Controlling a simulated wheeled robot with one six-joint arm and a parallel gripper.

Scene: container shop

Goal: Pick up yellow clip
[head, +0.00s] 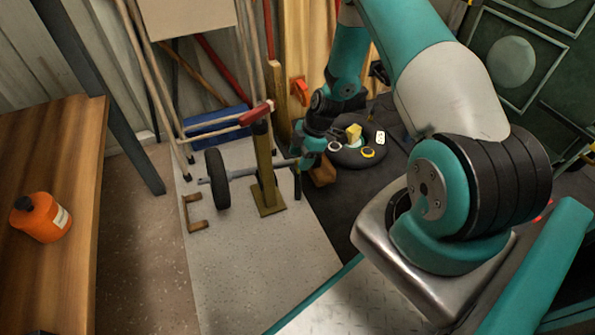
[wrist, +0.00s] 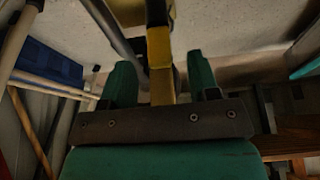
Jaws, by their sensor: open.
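In the head view a small yellow block-like piece (head: 353,132) stands on a round dark stool top (head: 345,155), with a yellow ring (head: 368,152) lying near it. I cannot tell which of these is the yellow clip. The small yellow piece is not recognisable there.
A black wheel (head: 217,178) on a grey axle and a brown bracket (head: 193,213) are to the left on the floor. An orange canister (head: 40,217) sits on a wooden bench (head: 60,150).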

